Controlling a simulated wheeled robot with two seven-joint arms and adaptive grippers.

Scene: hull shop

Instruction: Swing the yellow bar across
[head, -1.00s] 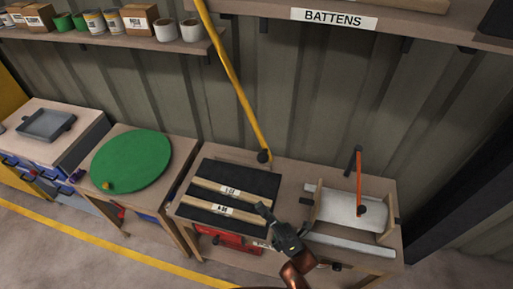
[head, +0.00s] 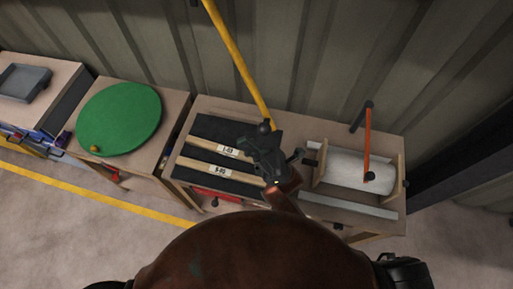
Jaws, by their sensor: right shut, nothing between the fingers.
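The yellow bar (head: 238,58) slants from the top edge of the head view down to the right. A dark ball (head: 265,127) sits at its lower end, above the back of the middle bench. My right gripper (head: 257,143) is shut and empty. In the picture it overlaps the area just below the dark ball; I cannot tell whether they touch. My left gripper is not in view.
Two labelled battens (head: 208,168) lie on a black mat (head: 205,154) under the gripper. To the right stands a white roller (head: 345,168) with an orange lever (head: 368,140). A green disc (head: 120,118) lies on the left bench. A ribbed wall (head: 310,60) stands behind.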

